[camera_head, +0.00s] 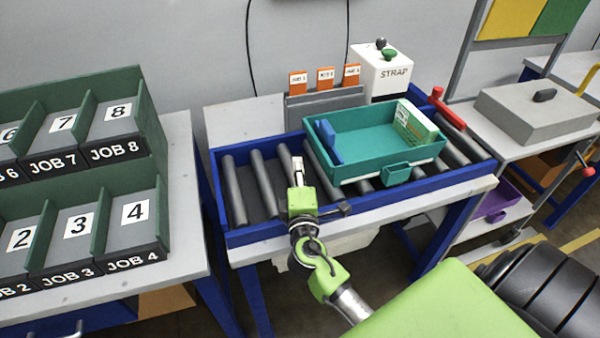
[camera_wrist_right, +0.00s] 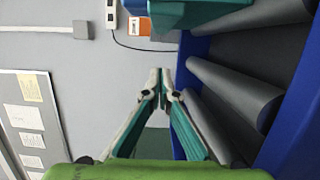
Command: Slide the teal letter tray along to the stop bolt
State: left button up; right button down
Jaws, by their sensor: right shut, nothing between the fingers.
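The teal letter tray (camera_head: 375,167) sits on the right half of the blue-framed roller bed, with a teal tab on its front side. Its edge also shows at the top of the right wrist view (camera_wrist_right: 190,14). A red bolt-like piece (camera_head: 447,109) stands by the tray's far right corner; I cannot tell whether they touch. My right gripper (camera_head: 297,163) is shut and empty over the rollers, just left of the tray. Its fingertips meet in the right wrist view (camera_wrist_right: 160,76). I cannot tell whether it touches the tray. My left gripper is out of view.
A blue piece (camera_head: 328,141) and a green-and-white pack (camera_head: 415,122) are in the tray. Rollers (camera_head: 234,190) left of it are bare. A white STRAP box (camera_head: 388,75) and orange-tabbed cards (camera_head: 325,77) stand behind. A green job rack (camera_head: 150,135) is at left.

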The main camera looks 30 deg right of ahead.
jog(key=x, duration=0.4)
jog(key=shift+d+p, duration=0.1)
jog(key=shift+p, duration=0.2)
jog(key=s+d, duration=0.2)
jog(key=d, duration=0.5)
jog(key=s+d+b, duration=0.1)
jog(key=d, duration=0.6)
jog(key=s+d, duration=0.2)
jog(key=d, duration=0.5)
jog(key=shift+s+d+f, duration=0.1)
jog(key=shift+s+d, duration=0.2)
jog(key=shift+d, duration=0.05)
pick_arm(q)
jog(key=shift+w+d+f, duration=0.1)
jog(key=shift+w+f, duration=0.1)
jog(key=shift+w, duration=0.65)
